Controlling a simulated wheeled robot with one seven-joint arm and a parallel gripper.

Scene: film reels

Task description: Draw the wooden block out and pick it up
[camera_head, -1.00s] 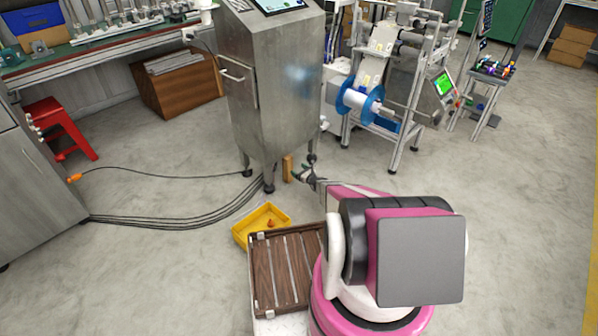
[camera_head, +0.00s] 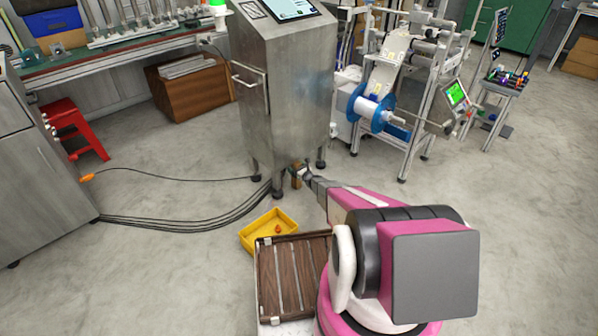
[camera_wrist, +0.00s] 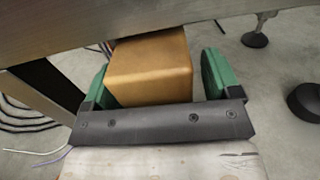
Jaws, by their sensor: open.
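The wooden block (camera_wrist: 150,70) fills the middle of the wrist view, below the lower edge of the metal cabinet. Its far end is hidden under that edge. My gripper (camera_wrist: 157,75) is open, with one green finger on each side of the block. A gap shows between the block and the right finger; the left finger is close to the block. In the head view the block (camera_head: 296,180) is a small brown upright piece by the feet of the steel cabinet (camera_head: 285,90), and my gripper (camera_head: 304,174) is at it.
Cabinet feet (camera_wrist: 255,39) stand close to the right of the gripper. Black cables run over the floor at left. A yellow tray (camera_head: 268,240) with a small orange item and a brown slatted platform (camera_head: 265,285) are near my base. A reel machine (camera_head: 385,110) stands behind at right.

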